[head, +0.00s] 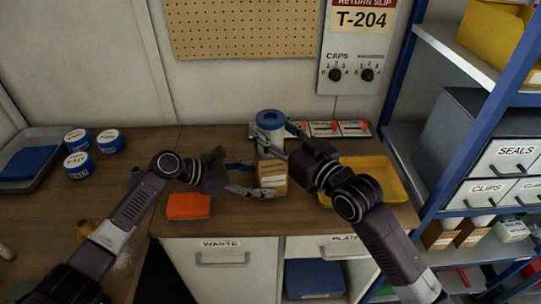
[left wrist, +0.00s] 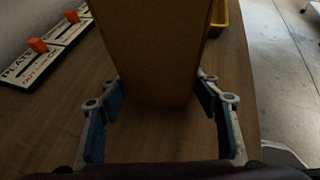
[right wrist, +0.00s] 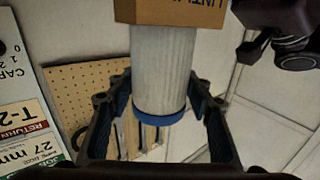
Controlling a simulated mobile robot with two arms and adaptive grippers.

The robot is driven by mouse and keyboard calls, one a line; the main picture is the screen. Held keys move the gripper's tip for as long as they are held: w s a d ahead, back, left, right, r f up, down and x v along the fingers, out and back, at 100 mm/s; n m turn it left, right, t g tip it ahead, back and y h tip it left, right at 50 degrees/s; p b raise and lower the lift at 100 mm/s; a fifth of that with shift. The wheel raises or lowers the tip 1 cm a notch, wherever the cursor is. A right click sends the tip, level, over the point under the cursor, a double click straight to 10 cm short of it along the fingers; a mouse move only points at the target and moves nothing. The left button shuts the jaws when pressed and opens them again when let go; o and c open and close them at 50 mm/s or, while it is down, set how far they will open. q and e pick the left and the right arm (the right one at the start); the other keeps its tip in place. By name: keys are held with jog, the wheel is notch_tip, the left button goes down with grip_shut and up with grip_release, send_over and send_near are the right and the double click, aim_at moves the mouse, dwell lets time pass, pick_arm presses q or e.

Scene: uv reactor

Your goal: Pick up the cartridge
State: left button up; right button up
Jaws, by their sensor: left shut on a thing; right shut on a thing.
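The cartridge (head: 270,121) is a white pleated cylinder with a blue end cap, upright above the brown cardboard box (head: 273,180) on the bench. In the right wrist view the cartridge (right wrist: 162,70) reaches to the box (right wrist: 170,12), its far end hidden there. My right gripper (head: 272,138) is shut on the cartridge near its blue end; its fingers (right wrist: 160,105) lie on either side. My left gripper (head: 260,179) is shut on the box, and the left wrist view shows its blue pads (left wrist: 162,92) against both sides of the box (left wrist: 155,50).
A yellow tray (head: 385,178) lies right of the box, an orange block (head: 188,206) left of it. Blue-lidded jars (head: 76,162) and a grey tray (head: 38,140) stand at the left. Labelled plates (head: 325,129) lie behind. Blue shelving (head: 398,90) bounds the right.

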grip_shut()
pick_arm(q)
jog(key=shift+f, duration=0.1)
pick_arm(e)
notch_tip(320, 180, up, 18)
dwell(0.4)
pick_arm(q)
jog(key=o, duration=0.9)
jog(key=shift+o, duration=0.2)
jog(key=shift+a, duration=0.1)
